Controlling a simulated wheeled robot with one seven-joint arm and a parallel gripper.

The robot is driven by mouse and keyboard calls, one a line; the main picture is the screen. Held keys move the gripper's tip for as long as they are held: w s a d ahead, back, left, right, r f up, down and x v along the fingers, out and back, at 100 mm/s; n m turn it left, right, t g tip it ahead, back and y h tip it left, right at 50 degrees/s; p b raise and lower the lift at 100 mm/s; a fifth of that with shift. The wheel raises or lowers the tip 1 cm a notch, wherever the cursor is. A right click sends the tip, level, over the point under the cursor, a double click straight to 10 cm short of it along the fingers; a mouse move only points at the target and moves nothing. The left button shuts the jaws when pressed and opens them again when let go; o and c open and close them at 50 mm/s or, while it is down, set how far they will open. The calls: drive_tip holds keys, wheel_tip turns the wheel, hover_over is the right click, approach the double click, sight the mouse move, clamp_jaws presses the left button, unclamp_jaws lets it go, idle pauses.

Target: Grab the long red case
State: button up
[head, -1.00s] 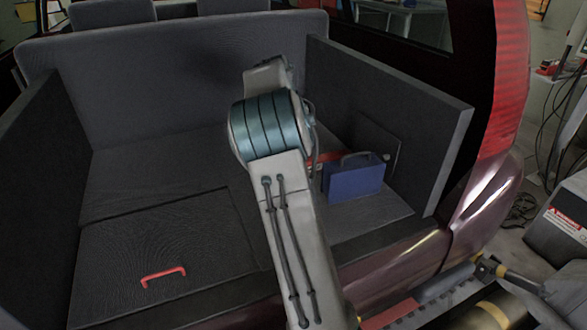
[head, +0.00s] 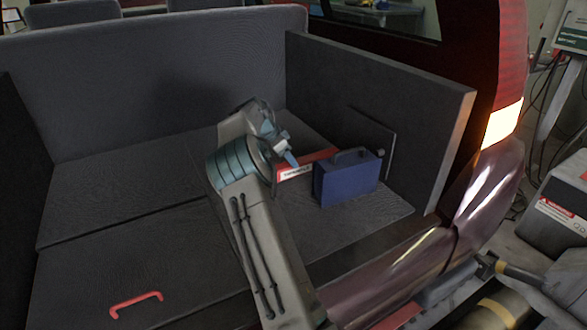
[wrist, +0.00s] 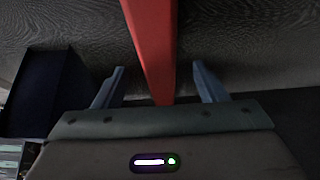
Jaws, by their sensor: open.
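The long red case (head: 305,168) lies on the trunk floor behind and left of the blue case, with a white label on its near side; my arm and the blue case hide parts of it. In the wrist view the red case (wrist: 155,45) runs lengthwise from the top edge down between my fingers.
A blue case (head: 345,180) with a handle stands close beside the red case; its dark side (wrist: 45,90) shows left in the wrist view. The trunk's right side wall (head: 400,110) is near.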

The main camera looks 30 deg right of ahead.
sight(293, 169)
drive_tip(key=b+x, duration=0.1)
drive_tip(key=x, duration=0.4)
drive_tip(key=shift+d+f+b, duration=0.1)
drive_tip(key=shift+f+b, duration=0.15)
drive_tip(key=shift+b, duration=0.05)
drive_tip(key=shift+r, duration=0.15)
drive_tip(key=c, duration=1.4)
